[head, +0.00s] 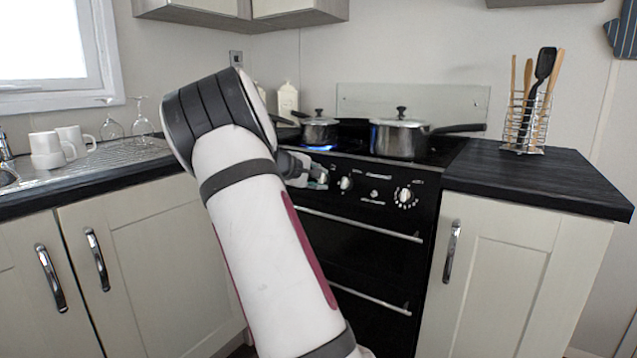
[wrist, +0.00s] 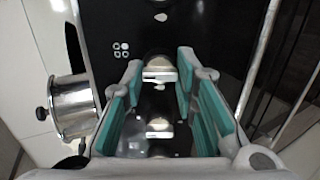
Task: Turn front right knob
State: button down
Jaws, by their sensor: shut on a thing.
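My gripper (wrist: 160,78) has its teal-padded fingers around a silver knob (wrist: 158,66) on the black cooker panel, and they are shut on it. A second knob (wrist: 160,126) shows farther back between the fingers. In the head view my gripper (head: 320,179) is at the cooker front, partly hidden by my arm. To its right are a pale knob (head: 346,183) and another knob with a white dial (head: 405,196). I cannot tell the held knob's turn angle.
A small pan (head: 319,132) stands over a blue flame (head: 320,148). A larger lidded pot (head: 399,138) stands to its right, its handle pointing right. Oven handles (head: 360,224) run below the panel. A utensil rack (head: 527,122) stands on the right worktop (head: 560,183).

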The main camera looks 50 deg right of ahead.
jog(key=shift+a+f, duration=0.1)
jog(key=c, duration=1.3)
grip_release()
jog(key=v, duration=1.2)
